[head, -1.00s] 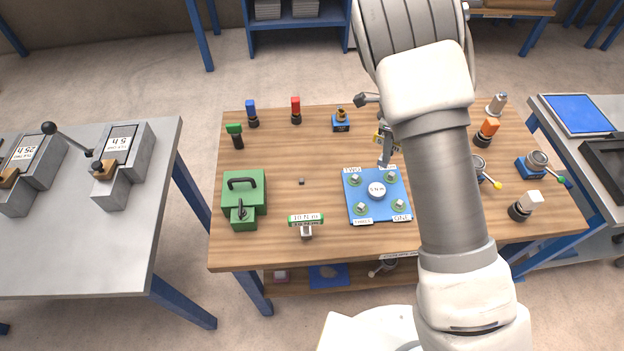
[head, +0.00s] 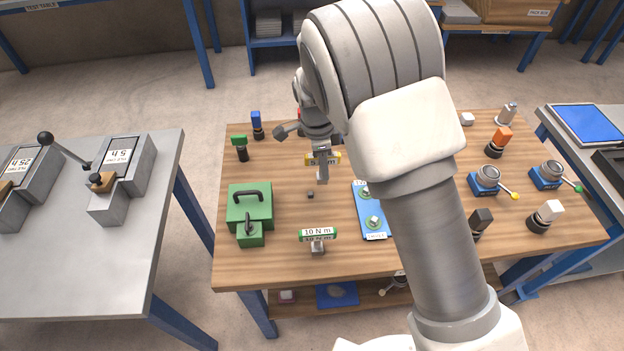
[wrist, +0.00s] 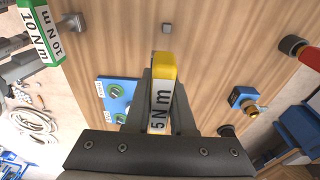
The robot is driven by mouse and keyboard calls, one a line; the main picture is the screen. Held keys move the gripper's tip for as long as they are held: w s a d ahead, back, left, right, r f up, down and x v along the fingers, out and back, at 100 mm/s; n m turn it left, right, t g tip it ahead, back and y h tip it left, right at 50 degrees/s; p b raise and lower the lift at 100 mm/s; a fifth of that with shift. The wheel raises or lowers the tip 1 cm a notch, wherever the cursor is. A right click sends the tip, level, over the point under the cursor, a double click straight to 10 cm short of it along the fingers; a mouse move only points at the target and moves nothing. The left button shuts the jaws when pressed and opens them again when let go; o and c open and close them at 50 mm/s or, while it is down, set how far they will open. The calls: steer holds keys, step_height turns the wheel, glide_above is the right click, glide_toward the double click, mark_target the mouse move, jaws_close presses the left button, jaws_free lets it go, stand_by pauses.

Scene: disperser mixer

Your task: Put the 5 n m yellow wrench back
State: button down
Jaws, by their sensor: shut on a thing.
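The yellow wrench marked 5 N m (head: 323,158) is held in my gripper (head: 321,147) above the far-middle part of the wooden table. In the wrist view the yellow wrench (wrist: 161,92) lies between the fingers of my gripper (wrist: 163,104), its yellow end pointing away from the palm. A small grey block (head: 311,194) stands on bare wood, a little nearer the front than the wrench; it also shows in the wrist view (wrist: 166,28), apart from the wrench. The green 10 N m wrench (head: 318,234) rests on a grey holder (head: 318,249) near the front edge.
A green toolbox-like case (head: 249,208) stands at the table's left. A blue plate with nuts (head: 370,210) is partly hidden by my arm. Several coloured-top items stand along the back, including a blue-topped one (head: 256,125). Wood around the small block is clear.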

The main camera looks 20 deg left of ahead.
steer(key=a, duration=0.1)
steer(key=a+f, duration=0.1)
steer(key=a, duration=0.1)
steer(key=shift+s+f, duration=0.3)
steer(key=shift+f, duration=0.05)
step_height(320, 180, down, 4)
steer(key=shift+f, duration=0.1)
steer(key=shift+f+b, duration=0.35)
steer(key=shift+f, duration=0.1)
steer(key=shift+f, duration=0.1)
steer(key=c, duration=0.8)
jaws_free()
steer(key=shift+d, duration=0.1)
